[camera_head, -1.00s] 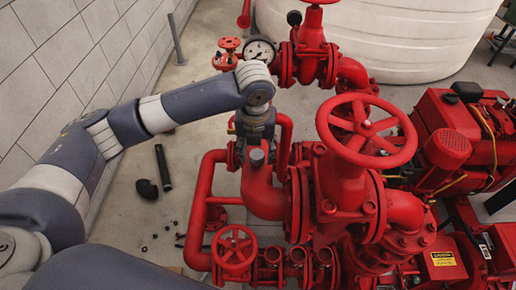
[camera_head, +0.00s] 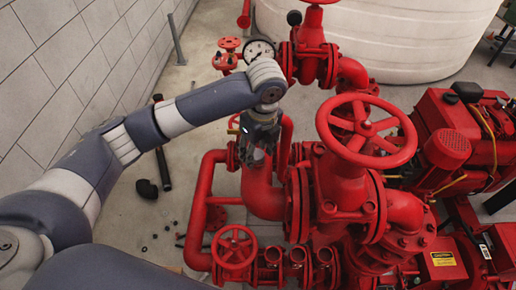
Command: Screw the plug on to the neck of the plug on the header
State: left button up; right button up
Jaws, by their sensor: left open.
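The red header pipe (camera_head: 262,197) curves up at the centre, left of the large red handwheel valve. My left gripper (camera_head: 256,160) points down over the upper end of this pipe, with its fingers open. It covers the spot where a grey round plug stood on the pipe in the earlier view. The plug and the neck are now hidden behind the fingers, so I cannot tell whether the fingers touch them. My right gripper is not in view.
A large red handwheel (camera_head: 367,130) stands close to the right of my gripper. Small dark parts and a black elbow (camera_head: 147,189) lie on the floor at left.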

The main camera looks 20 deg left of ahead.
pick_arm(q)
jog(key=n, duration=0.5)
jog(key=shift+g, duration=0.3)
jog(key=shift+c, duration=0.3)
grip_shut()
jog(key=m, duration=0.4)
jog(key=shift+m, duration=0.3)
jog(key=shift+m, duration=0.5)
jog(key=m+t, duration=0.1)
jog(key=m, duration=0.2)
jog(key=shift+f+m, duration=0.1)
jog(key=shift+m, duration=0.2)
